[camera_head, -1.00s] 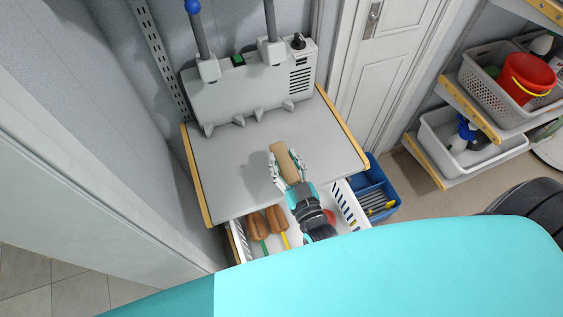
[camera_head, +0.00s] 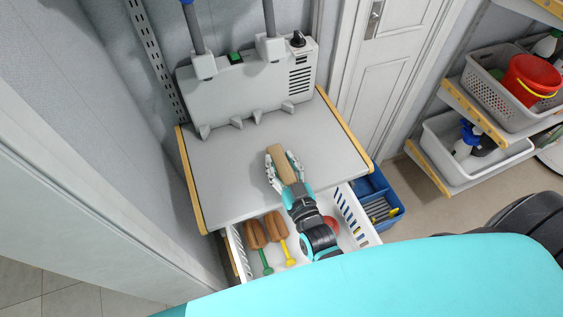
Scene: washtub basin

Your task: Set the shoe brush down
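The shoe brush (camera_head: 282,165) is a brown block between the fingers of my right gripper (camera_head: 283,171). One finger is on each side of it, and they appear to be closed on it. The brush is over the front part of the grey worktop (camera_head: 235,172); I cannot tell whether its underside touches the surface. The bristles are hidden from above. My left gripper is not in view.
Below the worktop's front edge, an open white drawer (camera_head: 352,217) holds two brown brushes with green and yellow handles (camera_head: 266,232) and a red item (camera_head: 331,223). A grey machine (camera_head: 248,92) stands at the worktop's back. A blue bin (camera_head: 390,217) is at right. The worktop's left side is clear.

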